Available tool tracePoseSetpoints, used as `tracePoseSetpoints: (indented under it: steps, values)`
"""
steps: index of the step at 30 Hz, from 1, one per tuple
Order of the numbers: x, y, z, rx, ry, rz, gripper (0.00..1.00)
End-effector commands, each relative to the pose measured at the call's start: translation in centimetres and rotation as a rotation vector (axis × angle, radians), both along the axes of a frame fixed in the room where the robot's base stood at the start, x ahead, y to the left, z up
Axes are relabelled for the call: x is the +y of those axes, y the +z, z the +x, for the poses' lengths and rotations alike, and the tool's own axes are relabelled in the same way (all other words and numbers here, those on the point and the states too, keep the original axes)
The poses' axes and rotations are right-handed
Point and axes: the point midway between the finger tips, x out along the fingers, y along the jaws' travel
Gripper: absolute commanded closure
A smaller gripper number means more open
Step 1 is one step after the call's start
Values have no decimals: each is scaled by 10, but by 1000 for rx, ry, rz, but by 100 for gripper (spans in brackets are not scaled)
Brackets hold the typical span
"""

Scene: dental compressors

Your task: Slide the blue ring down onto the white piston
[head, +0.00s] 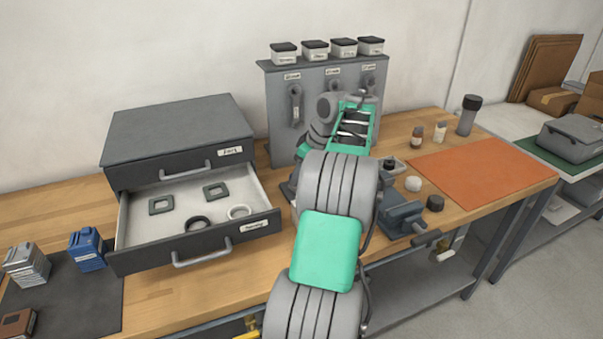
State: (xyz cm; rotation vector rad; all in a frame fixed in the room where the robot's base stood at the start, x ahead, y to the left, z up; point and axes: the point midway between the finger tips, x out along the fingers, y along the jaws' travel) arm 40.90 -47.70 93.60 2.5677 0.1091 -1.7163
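I see no blue ring in the head view. An open drawer (128,240) holds a dark ring (198,223), a whitish ring (239,211) and two square grey-green gaskets (161,204). No piston can be made out for certain. A small whitish round object (413,184) stands on the bench beside a grey vise (402,214), and I cannot tell whether it is the piston. My arm rises through the middle of the view and covers part of the bench. My gripper is hidden behind the arm, so what it holds does not show.
A grey cabinet (175,125) stands above the drawer. A grey tool panel (283,100) with several lidded jars rises at the back. An orange mat (482,172) lies clear on the right. A blue box-like part (87,248) sits on the dark mat (75,300) at left.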

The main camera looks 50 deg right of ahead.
Motion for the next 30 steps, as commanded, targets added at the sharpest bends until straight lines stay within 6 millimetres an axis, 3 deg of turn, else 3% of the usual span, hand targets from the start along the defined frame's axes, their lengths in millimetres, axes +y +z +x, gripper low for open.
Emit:
tracePoseSetpoints:
  steps: [27, 28, 30]
  values:
    - [1, -17, 0, 1, 0, 3, 85]
    - [0, -17, 0, 1, 0, 3, 51]
    - [0, -17, 0, 1, 0, 2, 45]
